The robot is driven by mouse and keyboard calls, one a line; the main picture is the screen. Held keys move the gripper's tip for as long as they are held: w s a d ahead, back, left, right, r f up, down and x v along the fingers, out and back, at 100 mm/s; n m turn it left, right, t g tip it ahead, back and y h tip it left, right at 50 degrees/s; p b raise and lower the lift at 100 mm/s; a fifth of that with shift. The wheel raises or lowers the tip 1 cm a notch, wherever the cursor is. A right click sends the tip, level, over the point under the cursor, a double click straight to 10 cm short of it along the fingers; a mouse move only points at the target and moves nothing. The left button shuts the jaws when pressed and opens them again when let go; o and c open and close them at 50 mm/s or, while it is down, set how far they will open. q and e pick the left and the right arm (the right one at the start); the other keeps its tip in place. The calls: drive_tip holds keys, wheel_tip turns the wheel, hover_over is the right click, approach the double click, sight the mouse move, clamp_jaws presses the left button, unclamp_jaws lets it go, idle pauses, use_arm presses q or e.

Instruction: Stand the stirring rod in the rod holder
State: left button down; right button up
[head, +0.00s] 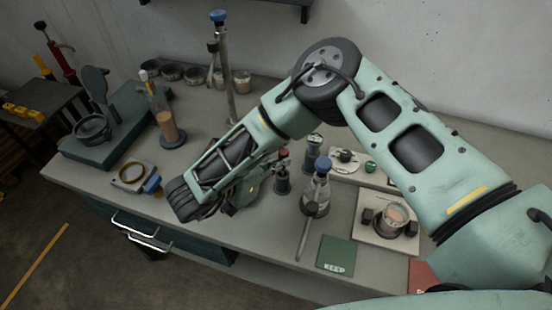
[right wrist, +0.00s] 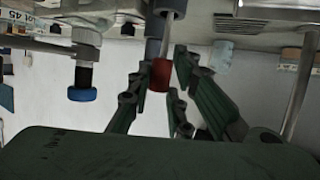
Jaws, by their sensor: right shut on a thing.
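My right gripper (head: 272,168) reaches to the right from the bent arm, over the middle of the bench. It is shut on a slim dark upright piece with a red top (head: 283,154). In the right wrist view, which is upside down, the red top (right wrist: 162,75) sits between the green fingers. I cannot tell whether this piece stands free or in a base. A thin pale rod with a dark round end (head: 303,238) lies near the front edge, below a blue-capped flask (head: 318,188). I cannot identify the rod holder with certainty. My left gripper is not in view.
A boxed ring (head: 135,175) lies near the left front. A square stand with a cup (head: 390,222) and a green card (head: 336,256) are at the right.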

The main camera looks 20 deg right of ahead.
drive_tip(key=shift+f, duration=0.15)
drive_tip(key=o, duration=1)
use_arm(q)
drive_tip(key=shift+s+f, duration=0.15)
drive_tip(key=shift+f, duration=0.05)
use_arm(e)
drive_tip(key=shift+a, duration=0.1)
